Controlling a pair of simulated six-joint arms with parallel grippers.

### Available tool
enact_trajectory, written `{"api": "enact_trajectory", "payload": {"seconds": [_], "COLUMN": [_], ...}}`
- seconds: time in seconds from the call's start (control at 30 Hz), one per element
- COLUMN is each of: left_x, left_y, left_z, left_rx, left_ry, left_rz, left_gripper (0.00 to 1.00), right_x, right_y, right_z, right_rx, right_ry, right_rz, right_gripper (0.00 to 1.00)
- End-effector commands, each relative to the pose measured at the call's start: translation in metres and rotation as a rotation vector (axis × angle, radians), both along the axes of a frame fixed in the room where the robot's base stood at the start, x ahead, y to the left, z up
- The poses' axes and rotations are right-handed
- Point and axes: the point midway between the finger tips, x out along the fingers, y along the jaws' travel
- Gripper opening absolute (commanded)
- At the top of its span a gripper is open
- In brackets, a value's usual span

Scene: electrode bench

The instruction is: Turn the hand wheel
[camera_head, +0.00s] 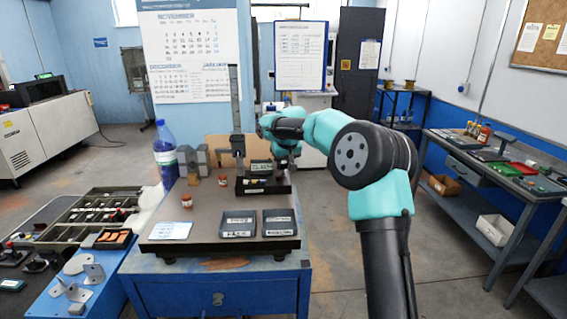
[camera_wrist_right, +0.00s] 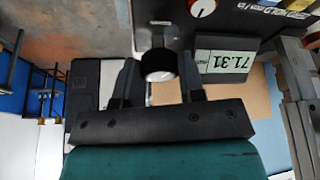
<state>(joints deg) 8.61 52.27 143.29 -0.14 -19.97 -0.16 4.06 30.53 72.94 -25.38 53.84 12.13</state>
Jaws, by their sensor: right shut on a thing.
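In the right wrist view a round black hand wheel (camera_wrist_right: 158,65) with a pale edge mark sits between the fingers of my right gripper (camera_wrist_right: 158,84), which is shut on it. The wheel belongs to a dark height gauge (camera_head: 237,130) with a tall upright scale on the bench in the head view. The gauge's display (camera_wrist_right: 224,61) reads 71.31, upside down in the wrist view. In the head view my right gripper (camera_head: 287,160) is at the right side of the gauge, and the wheel is mostly hidden there. My left gripper is not in view.
The dark bench plate (camera_head: 205,215) carries two labelled black trays (camera_head: 279,232), small orange-topped jars (camera_head: 187,201), a white card (camera_head: 170,231) and grey blocks (camera_head: 193,162). A blue bottle (camera_head: 166,150) stands at the back left. A parts organiser (camera_head: 85,215) lies left.

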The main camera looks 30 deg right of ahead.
Motion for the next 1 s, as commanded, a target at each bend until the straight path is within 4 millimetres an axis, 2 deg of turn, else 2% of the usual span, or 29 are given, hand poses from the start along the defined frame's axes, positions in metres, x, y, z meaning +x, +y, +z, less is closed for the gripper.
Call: {"api": "enact_trajectory", "payload": {"seconds": [0.37, 1.0], "left_x": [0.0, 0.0], "left_y": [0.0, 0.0], "left_z": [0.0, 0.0], "left_rx": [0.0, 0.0], "left_ry": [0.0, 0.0], "left_rz": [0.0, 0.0], "left_gripper": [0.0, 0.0], "right_x": [0.0002, 0.0027], "right_y": [0.0017, 0.0045], "right_z": [0.0003, 0.0006], "right_rx": [-0.001, -0.001], "right_ry": [0.001, 0.0], "right_rz": [-0.149, -0.723], "right_gripper": [0.13, 0.13]}}
